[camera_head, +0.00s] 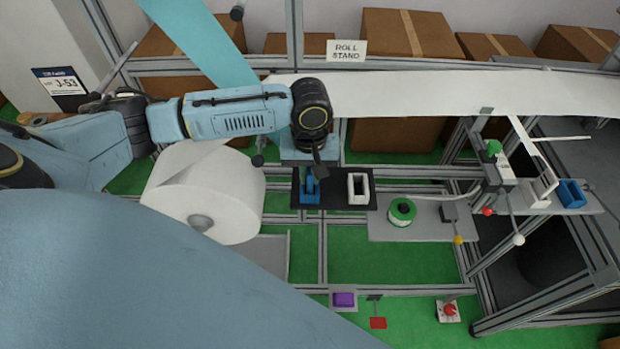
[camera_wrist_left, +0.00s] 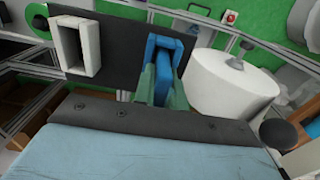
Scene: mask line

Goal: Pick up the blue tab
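A blue tab (camera_wrist_left: 163,72) stands in a blue holder (camera_head: 309,195) on the left part of a dark plate (camera_head: 335,202). My left gripper (camera_head: 314,166) points down directly above the holder. In the left wrist view its two greenish fingers (camera_wrist_left: 162,92) lie one on each side of the tab. They look very close to its sides, but I cannot tell whether they press on it. The tab's lower part is hidden inside the holder. My right gripper is in neither view.
A white rectangular frame (camera_head: 358,188) stands on the plate right of the blue holder. A large white roll (camera_head: 215,190) is close on the left. A green spool (camera_head: 402,211) sits to the right. A white web (camera_head: 440,95) runs behind my wrist, with metal rails around.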

